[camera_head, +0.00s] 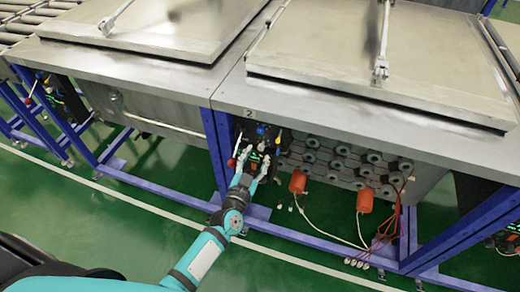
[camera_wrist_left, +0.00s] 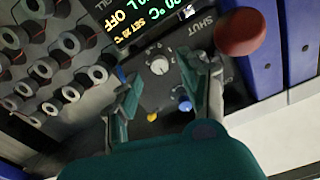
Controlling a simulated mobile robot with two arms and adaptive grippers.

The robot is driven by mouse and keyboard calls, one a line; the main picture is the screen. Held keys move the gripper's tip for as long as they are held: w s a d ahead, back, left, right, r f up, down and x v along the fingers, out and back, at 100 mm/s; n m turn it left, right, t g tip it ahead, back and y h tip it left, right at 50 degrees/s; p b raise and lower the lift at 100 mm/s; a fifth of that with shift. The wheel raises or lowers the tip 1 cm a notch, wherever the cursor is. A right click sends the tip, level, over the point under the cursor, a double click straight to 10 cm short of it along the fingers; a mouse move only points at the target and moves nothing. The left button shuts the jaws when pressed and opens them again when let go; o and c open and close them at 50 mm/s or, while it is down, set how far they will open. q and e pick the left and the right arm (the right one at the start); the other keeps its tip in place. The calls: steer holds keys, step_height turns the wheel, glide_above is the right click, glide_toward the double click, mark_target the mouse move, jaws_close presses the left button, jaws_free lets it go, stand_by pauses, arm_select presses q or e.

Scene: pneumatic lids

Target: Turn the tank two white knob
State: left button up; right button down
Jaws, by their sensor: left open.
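The white knob (camera_wrist_left: 159,66) of tank two is on a dark control panel below the lit display (camera_wrist_left: 145,22). In the left wrist view it lies between my left gripper's two fingers, near the tips, and neither finger visibly touches it. My left gripper (camera_head: 252,156) is open in front of the panel under the label "2" (camera_head: 249,113). Its fingers (camera_wrist_left: 172,74) show on both sides of the knob in the wrist view. In the head view the gripper hides most of the panel and I cannot pick out the knob. My right gripper is not in view.
A blue knob (camera_wrist_left: 184,104) and a yellow knob (camera_wrist_left: 152,117) sit close to the white one. Grey cylinders (camera_head: 345,150) and orange canisters (camera_head: 298,182) are right of the panel. Blue frame legs (camera_head: 215,150) stand left.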

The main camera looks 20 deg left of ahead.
mark_target(260, 149)
arm_select(q)
steer(key=shift+w+d, duration=0.1)
steer(key=shift+w, duration=1.8)
jaws_close()
